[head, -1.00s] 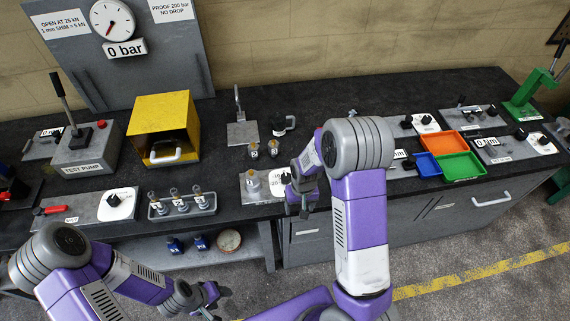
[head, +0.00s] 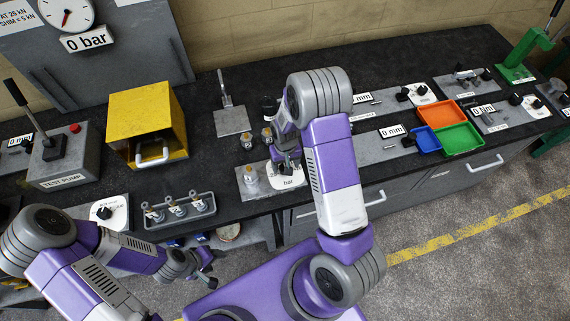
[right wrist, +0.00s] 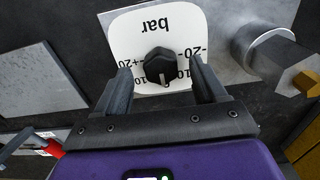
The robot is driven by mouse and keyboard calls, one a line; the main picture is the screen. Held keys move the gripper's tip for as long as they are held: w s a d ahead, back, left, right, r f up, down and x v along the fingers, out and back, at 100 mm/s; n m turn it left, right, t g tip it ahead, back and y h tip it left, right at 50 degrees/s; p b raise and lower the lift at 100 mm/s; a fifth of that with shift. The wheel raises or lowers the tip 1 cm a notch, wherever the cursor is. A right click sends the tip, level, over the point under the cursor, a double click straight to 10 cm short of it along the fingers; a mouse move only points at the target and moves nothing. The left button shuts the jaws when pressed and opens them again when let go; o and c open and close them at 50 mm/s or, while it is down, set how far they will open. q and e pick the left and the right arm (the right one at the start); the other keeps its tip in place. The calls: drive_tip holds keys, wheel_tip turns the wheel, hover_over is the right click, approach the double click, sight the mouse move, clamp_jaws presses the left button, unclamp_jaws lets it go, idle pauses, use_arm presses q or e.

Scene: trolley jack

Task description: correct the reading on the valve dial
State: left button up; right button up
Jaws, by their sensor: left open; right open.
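The valve dial is a white plate (right wrist: 127,38) marked "bar", upside down in the right wrist view, with a scale from -20 to +20 and a black knob (right wrist: 158,62). The knob's pale mark points to the bottom of that picture. In the head view the dial plate (head: 291,182) is partly hidden by my right gripper (head: 285,165). My right gripper is open, its fingers on either side of the knob in the wrist view; I cannot tell whether they touch it. My left gripper (head: 207,270) is open and empty, low in front of the bench.
A brass-topped fitting (right wrist: 275,55) stands beside the dial. A rack of fittings (head: 180,211), a yellow box (head: 147,115) and a test pump (head: 62,160) are to the left. A round gauge (head: 66,12) above a "0 bar" sign (head: 88,38) is on the back panel. Trays (head: 460,138) lie right.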

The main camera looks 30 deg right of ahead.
drive_tip(key=shift+f, duration=0.65)
drive_tip(key=c, duration=1.1)
drive_tip(key=shift+o, duration=0.2)
